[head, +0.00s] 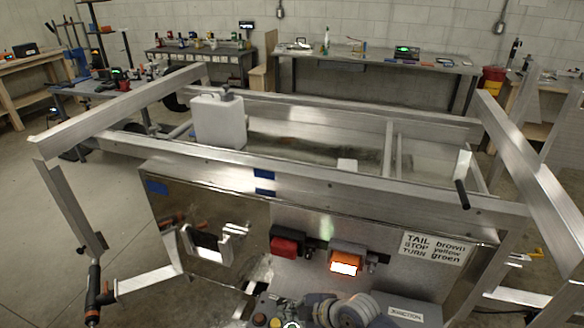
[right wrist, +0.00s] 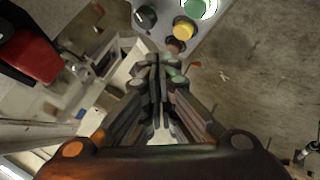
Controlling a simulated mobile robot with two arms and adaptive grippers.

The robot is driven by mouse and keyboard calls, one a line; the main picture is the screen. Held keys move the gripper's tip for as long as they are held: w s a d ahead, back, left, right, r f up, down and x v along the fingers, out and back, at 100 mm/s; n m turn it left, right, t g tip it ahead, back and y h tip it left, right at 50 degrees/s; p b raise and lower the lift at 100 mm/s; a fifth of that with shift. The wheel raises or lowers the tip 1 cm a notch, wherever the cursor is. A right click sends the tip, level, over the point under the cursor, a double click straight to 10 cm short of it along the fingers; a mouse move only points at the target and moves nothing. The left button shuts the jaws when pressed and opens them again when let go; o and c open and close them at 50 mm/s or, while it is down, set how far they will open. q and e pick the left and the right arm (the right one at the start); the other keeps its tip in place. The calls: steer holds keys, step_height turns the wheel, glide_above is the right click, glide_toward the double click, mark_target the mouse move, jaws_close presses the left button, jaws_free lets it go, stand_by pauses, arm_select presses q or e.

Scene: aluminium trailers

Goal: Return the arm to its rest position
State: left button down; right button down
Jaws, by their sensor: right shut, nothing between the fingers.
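My right gripper (right wrist: 157,65) shows in the right wrist view, its dark fingers together with nothing between them. It points toward the trailer's rear, close below a grey box with coloured buttons (right wrist: 183,30). It does not touch anything that I can make out. In the head view, grey rounded parts of my right arm (head: 350,312) show at the bottom edge, in front of the trailer's rear panel (head: 215,205); the fingers are not clear there.
The aluminium trailer frame (head: 300,175) fills the middle. A red lamp (head: 287,243) and a lit orange lamp (head: 345,262) sit on its panel, beside a label (head: 433,248). A white jug (head: 218,120) stands on the frame. Workbenches (head: 380,62) line the back wall.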

steer(key=s+d+m, duration=0.2)
steer(key=s+m, duration=0.3)
steer(key=s, duration=0.4)
steer(key=s+d+r+m+g+h, duration=0.1)
steer(key=s+d+r+m+h, duration=0.1)
steer(key=s+d+m+h, duration=0.4)
steer(key=s+d+r+m+g+h, duration=0.1)
steer(key=s+d+r+m, duration=0.1)
steer(key=s+d+m, duration=0.75)
steer(key=s+d+f+n+g+b, duration=0.1)
steer(key=s+d+f+n+b, duration=0.1)
steer(key=f, duration=1.3)
steer(key=s+d+f+n+b, duration=0.1)
steer(key=f, duration=1.4)
steer(key=s+d+f+g+b, duration=0.1)
steer(key=s+d+f+b, duration=0.1)
steer(key=s+f, duration=1.4)
steer(key=shift+s+d+f, duration=0.4)
steer(key=shift+d+f, duration=0.25)
steer(key=shift+f, duration=0.05)
